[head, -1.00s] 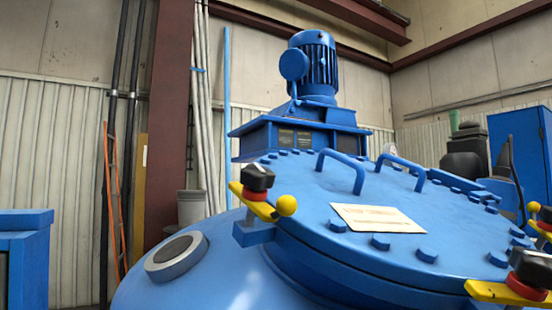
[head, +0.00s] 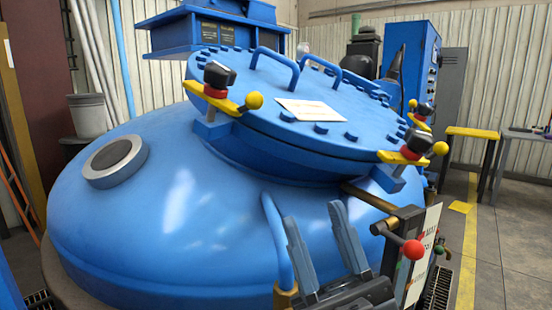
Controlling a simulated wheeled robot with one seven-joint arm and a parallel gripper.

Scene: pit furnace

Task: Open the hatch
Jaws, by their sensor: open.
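The hatch (head: 250,85) is a round blue lid with bolts around its rim, lying shut and tilted on top of the blue furnace body (head: 190,220). It has two arched handles (head: 275,65) and a cream label. Yellow clamps with black and red knobs sit at its rim, one at the left (head: 218,90), one at the front right (head: 412,148) and one at the far right (head: 421,115).
A control post (head: 402,245) with a red ball lever stands right of my gripper. A blue curved pipe (head: 277,240) is just left of it. A yellow-topped stand (head: 472,133) and a grey table (head: 528,136) are at the right.

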